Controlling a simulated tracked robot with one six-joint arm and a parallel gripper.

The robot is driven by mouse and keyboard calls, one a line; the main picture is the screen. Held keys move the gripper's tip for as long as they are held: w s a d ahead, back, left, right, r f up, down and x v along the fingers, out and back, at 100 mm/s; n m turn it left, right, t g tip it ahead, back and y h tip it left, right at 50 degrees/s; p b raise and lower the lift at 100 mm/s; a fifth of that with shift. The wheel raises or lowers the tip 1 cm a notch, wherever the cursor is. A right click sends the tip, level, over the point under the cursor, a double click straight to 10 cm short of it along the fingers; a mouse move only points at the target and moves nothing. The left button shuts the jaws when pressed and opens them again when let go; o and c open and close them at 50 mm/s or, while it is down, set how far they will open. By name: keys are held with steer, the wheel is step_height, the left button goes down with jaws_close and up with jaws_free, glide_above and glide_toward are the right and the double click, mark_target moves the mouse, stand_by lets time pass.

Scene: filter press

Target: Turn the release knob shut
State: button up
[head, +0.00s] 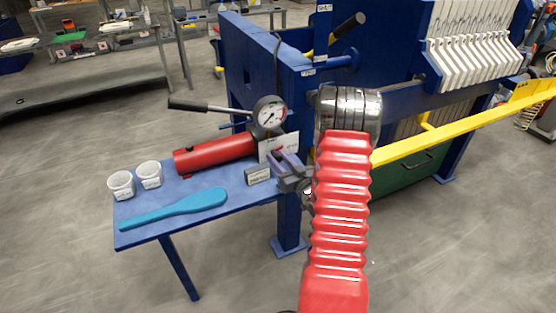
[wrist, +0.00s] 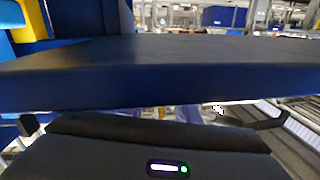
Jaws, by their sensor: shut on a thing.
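The red hand pump (head: 215,153) with its black-ended lever (head: 190,105) and round pressure gauge (head: 270,111) lies on the blue side table (head: 150,232). My gripper (head: 276,160) is at the pump's right end, below the gauge and by a white label plate (head: 278,146). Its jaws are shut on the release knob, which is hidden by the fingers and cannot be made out. The wrist view shows mostly a dark blue slab edge across the middle; the knob does not show clearly there.
Two white cups (head: 121,185), a blue paddle (head: 180,212) and a small labelled block (head: 258,176) are on the table near my gripper. The blue press frame (head: 262,75) stands close behind. A yellow bar (head: 450,132) runs to the right.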

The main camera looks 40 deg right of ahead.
steer(key=shift+a+n+g, duration=0.2)
steer(key=shift+n+g, duration=0.1)
steer(key=shift+n, duration=2.3)
steer(key=o, duration=0.7)
steer(key=shift+d, duration=0.1)
steer(key=shift+s, duration=0.15)
